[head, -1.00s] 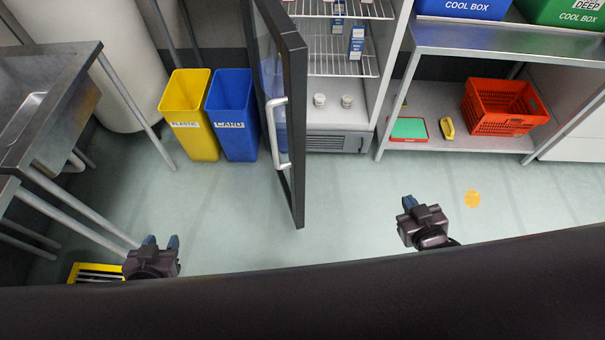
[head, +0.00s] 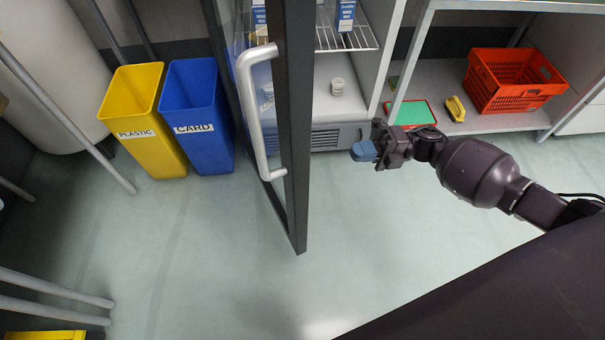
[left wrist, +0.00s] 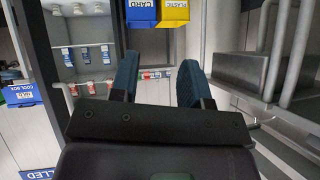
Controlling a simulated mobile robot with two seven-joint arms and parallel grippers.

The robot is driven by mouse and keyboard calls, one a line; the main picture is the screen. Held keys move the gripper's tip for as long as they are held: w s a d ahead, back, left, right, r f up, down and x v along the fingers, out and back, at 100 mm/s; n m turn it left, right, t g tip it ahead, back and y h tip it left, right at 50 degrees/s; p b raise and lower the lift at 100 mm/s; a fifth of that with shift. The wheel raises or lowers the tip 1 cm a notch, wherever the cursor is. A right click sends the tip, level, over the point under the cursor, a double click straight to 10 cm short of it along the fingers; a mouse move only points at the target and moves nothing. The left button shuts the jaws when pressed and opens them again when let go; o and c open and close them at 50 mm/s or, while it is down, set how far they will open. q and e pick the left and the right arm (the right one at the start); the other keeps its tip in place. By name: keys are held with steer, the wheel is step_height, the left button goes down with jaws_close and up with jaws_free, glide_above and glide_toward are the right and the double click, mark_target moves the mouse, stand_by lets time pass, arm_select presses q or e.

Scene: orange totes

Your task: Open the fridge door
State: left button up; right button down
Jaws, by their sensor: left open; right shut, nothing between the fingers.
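The fridge door (head: 298,130) stands open in the head view, a dark-framed glass panel swung out toward me. Its grey bar handle (head: 250,110) is on the left face. The fridge inside (head: 345,85) shows wire shelves and a few small items. My right gripper (head: 362,151) is shut and empty, to the right of the door on its inner side, apart from it in the picture. My left gripper (left wrist: 158,80) is out of the head view; in the left wrist view its blue fingers are apart with nothing held between them.
A yellow plastic bin (head: 145,120) and a blue card bin (head: 198,115) stand left of the fridge. A steel bench (head: 450,75) to the right holds a red crate (head: 512,82) on its lower shelf. Table legs are at the left. The floor (head: 215,250) before the door is clear.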

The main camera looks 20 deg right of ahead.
step_height(320, 180, down, 4)
steer(key=d+f+n+g+b, duration=0.1)
steer(key=d+n+g+b, duration=0.1)
steer(key=g, duration=0.1)
arm_select(q)
steer(key=shift+s+d+f+g+b, duration=0.15)
steer(key=shift+s+f, duration=0.1)
steer(key=shift+f, duration=0.55)
steer(key=shift+s+f+g+b, duration=0.15)
steer(key=shift+s+f, duration=0.05)
steer(key=shift+f, duration=0.55)
arm_select(e)
steer(key=a+n+g, duration=0.1)
steer(key=a, duration=1.2)
steer(key=shift+s+a+r+n+g+h, duration=0.2)
steer(key=shift+r+n+g+h, duration=0.1)
steer(key=shift+r+h, duration=0.1)
arm_select(q)
steer(key=shift+s+a+r+n+p, duration=0.3)
steer(key=shift+s+p, duration=0.1)
steer(key=shift+p, duration=1.2)
arm_select(e)
steer(key=w+a+m+t+h, duration=0.1)
steer(key=w+a+m+t, duration=0.2)
steer(key=a, duration=2.6)
steer(key=shift+w+a+m+t+h, duration=0.3)
steer(key=shift+m+t, duration=1.3)
steer(key=shift+t, duration=1.6)
steer(key=shift+s+d, duration=0.1)
steer(key=shift+d, duration=0.05)
